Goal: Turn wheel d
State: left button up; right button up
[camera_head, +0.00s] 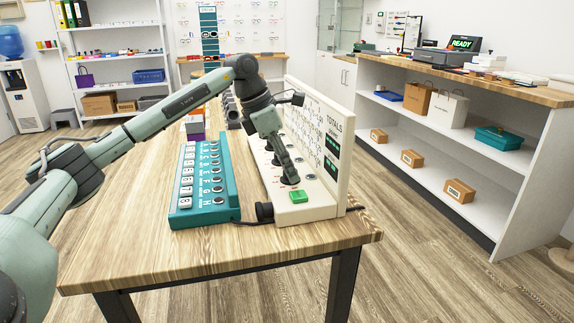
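My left gripper (291,179) points down over this base, right of the teal panel. Its fingers look like one narrow dark bar, and their gap is hidden. I see nothing held. My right gripper is out of view.
A green button (298,196) sits at the base's near end, close to my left fingertips. A black round part (264,212) is at its near left corner. The wooden table (130,240) is clear at front left. A white shelf counter (450,130) stands at right.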

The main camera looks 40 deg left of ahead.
pick_arm(q)
jog(key=v, duration=1.2)
jog(key=shift+s+f, duration=0.1)
dwell(0.4)
